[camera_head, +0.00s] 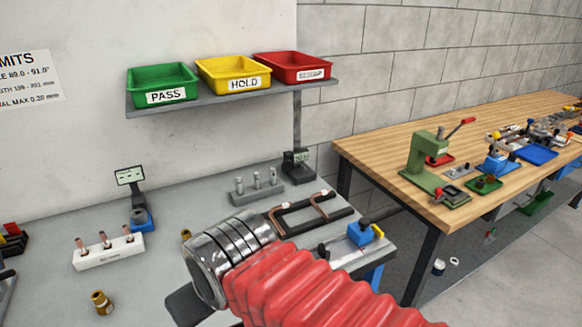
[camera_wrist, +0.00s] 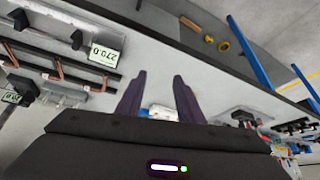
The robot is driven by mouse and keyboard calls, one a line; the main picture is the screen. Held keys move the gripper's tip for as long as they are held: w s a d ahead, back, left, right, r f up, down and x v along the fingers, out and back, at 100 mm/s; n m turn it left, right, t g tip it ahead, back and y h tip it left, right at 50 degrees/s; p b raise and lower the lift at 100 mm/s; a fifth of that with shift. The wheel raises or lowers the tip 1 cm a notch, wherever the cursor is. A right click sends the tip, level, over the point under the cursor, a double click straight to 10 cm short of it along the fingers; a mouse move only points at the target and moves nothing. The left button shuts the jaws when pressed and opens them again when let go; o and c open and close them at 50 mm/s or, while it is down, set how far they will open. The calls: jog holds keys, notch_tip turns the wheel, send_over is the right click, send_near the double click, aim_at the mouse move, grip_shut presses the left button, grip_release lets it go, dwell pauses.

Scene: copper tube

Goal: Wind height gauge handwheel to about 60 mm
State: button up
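My gripper (camera_wrist: 158,88) shows in the wrist view with its two dark fingers apart and nothing between them. In the head view my arm hides it. A dark instrument with a small display (camera_head: 299,160) stands at the back of the grey bench and may be the height gauge; its reading is too small to read. In the wrist view a display (camera_wrist: 105,54) reads about 270.0, upside down, with a dark knob (camera_wrist: 77,39) beside it. I cannot tell whether this is the height gauge or its handwheel. My gripper touches neither.
Green, yellow and red bins (camera_head: 232,74) sit on a shelf above the grey bench (camera_head: 60,215). Another display (camera_head: 130,176) stands left near a white tube holder (camera_head: 108,250). Bent copper tubes (camera_head: 312,205) lie beyond my arm. A wooden bench (camera_head: 375,165) stands right.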

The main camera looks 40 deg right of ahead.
jog(key=o, duration=0.3)
jog(key=shift+w, duration=0.25)
jog(key=shift+o, duration=0.4)
jog(key=w+y, duration=0.1)
jog(key=w, duration=0.1)
jog(key=w+y, duration=0.1)
jog(key=w, duration=0.1)
jog(key=shift+w+a+f+m+g, duration=0.1)
jog(key=shift+w+a+m+g, duration=0.05)
jog(key=shift+w+m+g, duration=0.2)
jog(key=w+d+m+t+y, duration=0.3)
jog(key=w+d+m+t, duration=0.1)
jog(key=w+d, duration=1.15)
jog(key=d+f+m+t+h, duration=0.2)
jog(key=d, duration=1)
jog(key=d+f+m+t+h, duration=0.1)
jog(key=d+f+m+h, duration=0.1)
jog(key=d, duration=1)
jog(key=d+f+m+t+h, duration=0.2)
jog(key=d+h, duration=0.1)
jog(key=d, duration=0.8)
jog(key=shift+s+d+f+m+t+h, duration=0.2)
jog(key=shift+d+m+t+h, duration=0.1)
jog(key=shift+d+m+t, duration=0.1)
jog(key=shift+w, duration=0.1)
